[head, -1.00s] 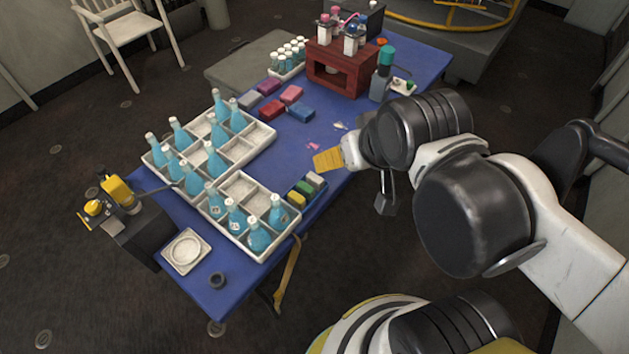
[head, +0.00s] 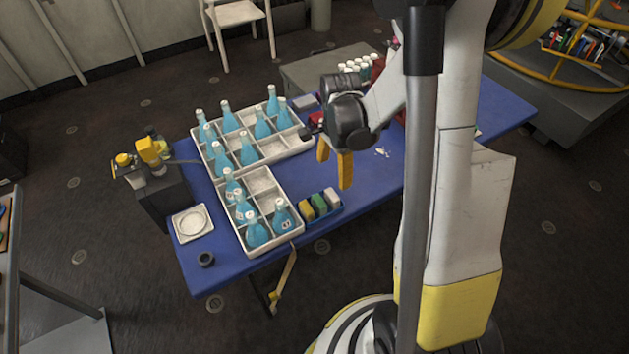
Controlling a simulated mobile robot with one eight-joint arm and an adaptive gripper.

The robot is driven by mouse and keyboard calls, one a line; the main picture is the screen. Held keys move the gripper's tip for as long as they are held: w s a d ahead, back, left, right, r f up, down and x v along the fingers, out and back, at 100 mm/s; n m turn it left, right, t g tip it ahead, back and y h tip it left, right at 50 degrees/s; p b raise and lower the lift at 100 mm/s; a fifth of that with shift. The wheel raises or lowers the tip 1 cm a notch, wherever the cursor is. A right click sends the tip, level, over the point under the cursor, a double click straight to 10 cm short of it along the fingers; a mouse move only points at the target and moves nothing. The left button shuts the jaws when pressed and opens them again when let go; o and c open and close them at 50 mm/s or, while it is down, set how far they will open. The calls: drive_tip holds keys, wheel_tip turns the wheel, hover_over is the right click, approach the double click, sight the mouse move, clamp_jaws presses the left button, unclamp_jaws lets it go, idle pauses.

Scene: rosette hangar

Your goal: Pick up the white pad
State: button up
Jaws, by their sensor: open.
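The white pad (head: 332,195) sits at the right end of a small blue tray (head: 322,217), beside a green pad (head: 318,202) and a yellow pad (head: 306,209). The tray lies near the front edge of the blue table. My gripper (head: 335,162) has two yellow fingers, spread apart with nothing between them. It is above the table, and in the picture its fingertips are just above the white pad, apart from it. Its exact height over the pad is hard to tell.
Two white divided crates (head: 265,185) with several blue bottles (head: 247,150) stand left of the small tray. A square white dish (head: 190,238) and a dark ring (head: 205,259) lie at the table's left end. My arm hides much of the table's right side.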

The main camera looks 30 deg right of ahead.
drive_tip(key=b, duration=0.2)
hover_over(332, 195)
wheel_tip(332, 195, down, 6)
drive_tip(key=shift+w+r, duration=0.1)
wheel_tip(332, 195, down, 6)
drive_tip(key=b, duration=0.3)
drive_tip(key=shift+d+r, duration=0.1)
drive_tip(key=shift+r, duration=0.2)
drive_tip(key=c, duration=0.9)
